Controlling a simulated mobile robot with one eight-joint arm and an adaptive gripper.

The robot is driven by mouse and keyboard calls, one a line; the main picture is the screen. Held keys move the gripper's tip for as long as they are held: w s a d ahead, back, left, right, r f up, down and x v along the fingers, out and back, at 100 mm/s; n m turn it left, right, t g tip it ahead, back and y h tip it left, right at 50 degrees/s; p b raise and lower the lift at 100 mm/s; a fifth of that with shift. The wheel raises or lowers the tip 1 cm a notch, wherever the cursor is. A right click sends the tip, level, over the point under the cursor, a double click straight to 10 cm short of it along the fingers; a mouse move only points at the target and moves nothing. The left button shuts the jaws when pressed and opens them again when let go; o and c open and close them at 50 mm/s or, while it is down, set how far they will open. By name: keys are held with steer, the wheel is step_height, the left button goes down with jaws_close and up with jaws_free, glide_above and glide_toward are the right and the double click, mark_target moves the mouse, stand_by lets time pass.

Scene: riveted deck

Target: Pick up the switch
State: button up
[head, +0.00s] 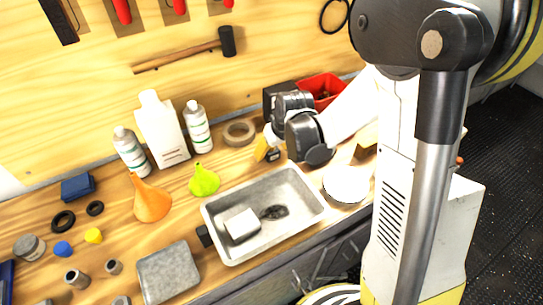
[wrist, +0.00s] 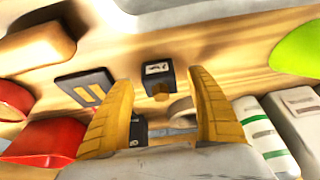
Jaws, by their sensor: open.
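A small black block with a pale label and a round brass-coloured knob, which looks like the switch (wrist: 157,70), sits on the wooden bench. In the wrist view it appears between the two yellow fingers of my gripper (wrist: 161,80), apart from both. In the head view the switch (head: 273,156) shows as a small dark piece just below the yellow fingertips of my gripper (head: 264,146). My gripper is open and empty. The dark wrist hides part of the bench behind it.
A dark flat plate with yellow bars (wrist: 87,88) lies left of the fingers. A tape roll (head: 239,132), red bin (head: 322,86), green funnel (head: 204,181) and bottles (head: 198,128) stand around. A metal tray (head: 290,222) holding a white block is in front.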

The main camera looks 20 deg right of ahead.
steer(key=shift+x, duration=1.05)
steer(key=shift+r, duration=0.1)
steer(key=shift+c, duration=0.2)
steer(key=c, duration=1.3)
